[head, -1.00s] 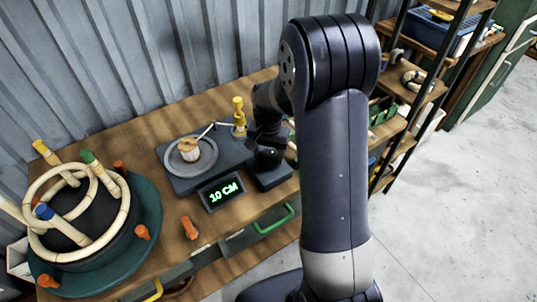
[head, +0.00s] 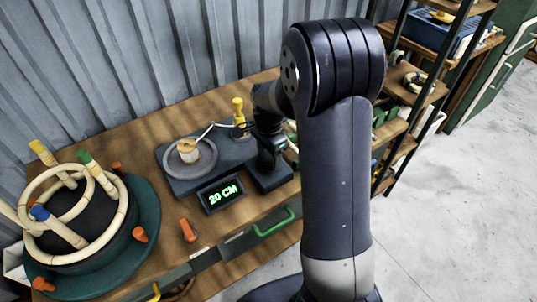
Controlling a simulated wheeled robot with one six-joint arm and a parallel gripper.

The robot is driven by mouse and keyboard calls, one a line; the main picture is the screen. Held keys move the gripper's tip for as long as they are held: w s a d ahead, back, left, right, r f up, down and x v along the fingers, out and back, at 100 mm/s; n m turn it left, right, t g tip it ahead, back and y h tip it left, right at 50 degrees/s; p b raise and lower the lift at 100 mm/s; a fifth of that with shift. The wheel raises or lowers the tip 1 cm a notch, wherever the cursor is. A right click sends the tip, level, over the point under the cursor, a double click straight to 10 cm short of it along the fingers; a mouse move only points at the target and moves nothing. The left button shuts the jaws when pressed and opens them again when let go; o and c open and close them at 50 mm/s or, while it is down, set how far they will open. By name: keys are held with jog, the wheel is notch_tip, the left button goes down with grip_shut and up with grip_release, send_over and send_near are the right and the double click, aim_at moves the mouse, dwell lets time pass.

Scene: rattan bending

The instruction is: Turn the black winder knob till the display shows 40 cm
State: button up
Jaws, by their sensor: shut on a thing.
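The winder (head: 180,184) is a dark grey base on the wooden bench, with a round grey plate (head: 205,160) and a small cream spool on it. Its display (head: 221,193) reads 20 CM in green. My gripper (head: 271,158) points down over the right block of the winder (head: 272,179), where the black knob sits. It is shut on the knob, which is mostly hidden by the gripper.
A yellow post (head: 238,112) stands behind the plate, close to my gripper. A green turntable (head: 148,205) with rattan rings and coloured-handled pegs is at the left. An orange piece (head: 188,230) lies on the bench (head: 120,137). Shelves stand at the right.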

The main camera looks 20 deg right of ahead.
aim_at(268, 158)
dwell(0.5)
jog(key=o, duration=1)
notch_tip(268, 158, up, 11)
jog(key=shift+f, duration=0.15)
notch_tip(268, 158, down, 11)
jog(key=shift+r, duration=0.1)
dwell(0.4)
jog(key=shift+r, duration=0.1)
